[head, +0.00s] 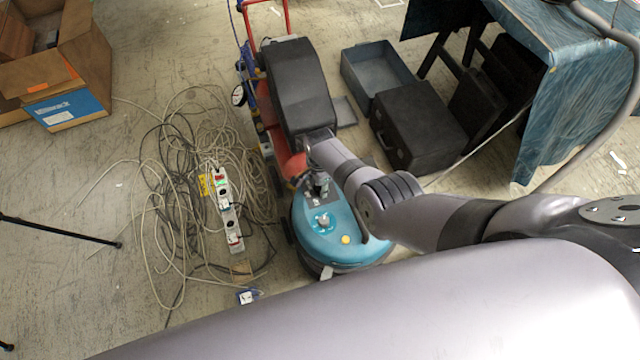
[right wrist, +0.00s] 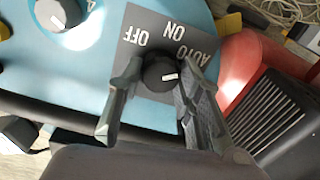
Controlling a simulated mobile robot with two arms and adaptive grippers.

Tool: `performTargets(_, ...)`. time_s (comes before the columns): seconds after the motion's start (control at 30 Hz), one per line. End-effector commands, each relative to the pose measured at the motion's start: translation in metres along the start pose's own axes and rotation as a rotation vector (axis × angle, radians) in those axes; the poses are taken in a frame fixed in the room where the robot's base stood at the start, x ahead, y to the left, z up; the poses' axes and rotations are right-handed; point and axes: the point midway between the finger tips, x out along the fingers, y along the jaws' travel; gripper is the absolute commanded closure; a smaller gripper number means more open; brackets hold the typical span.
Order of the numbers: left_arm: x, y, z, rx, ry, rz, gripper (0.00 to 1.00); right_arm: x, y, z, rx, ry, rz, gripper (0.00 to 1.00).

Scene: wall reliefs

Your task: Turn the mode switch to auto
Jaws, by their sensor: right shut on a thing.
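The mode switch (right wrist: 158,74) is a small black knob with a white mark, on a dark plate (right wrist: 152,47) lettered OFF, ON and AUTO. Its white mark points right in the right wrist view, a little below the AUTO lettering. My right gripper (right wrist: 160,80) is shut on the knob, one finger on each side. In the head view the right gripper (head: 319,186) reaches down to the teal machine (head: 340,244) and hides the switch. A second knob (right wrist: 62,12) with a white mark sits on the teal cover; it also shows in the head view (head: 323,222). My left gripper is not in view.
Tangled cables (head: 170,200) and a power strip (head: 227,208) lie left of the machine. A cardboard box (head: 85,60) stands at the upper left. Black cases (head: 418,125) and a draped table (head: 560,100) stand to the right. Bare floor shows at the lower left.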

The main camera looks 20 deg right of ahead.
Motion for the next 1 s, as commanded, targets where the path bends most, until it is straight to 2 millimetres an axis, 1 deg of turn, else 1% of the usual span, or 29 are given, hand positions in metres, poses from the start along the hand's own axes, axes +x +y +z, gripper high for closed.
performTargets(0.3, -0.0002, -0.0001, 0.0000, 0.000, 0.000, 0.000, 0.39, -0.0002, -0.0001, -0.0007, 0.076, 0.001, -0.001, 0.95)
performTargets(0.73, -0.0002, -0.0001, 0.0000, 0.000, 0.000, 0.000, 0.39, -0.0004, -0.0002, -0.0009, 0.083, 0.001, -0.001, 0.95)
performTargets(0.77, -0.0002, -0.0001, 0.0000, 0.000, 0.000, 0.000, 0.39, -0.0004, -0.0002, -0.0009, 0.083, 0.001, -0.001, 0.65)
performTargets(1.0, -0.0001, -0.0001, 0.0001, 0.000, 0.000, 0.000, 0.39, -0.0003, -0.0002, -0.0006, 0.082, 0.001, -0.001, 0.49)
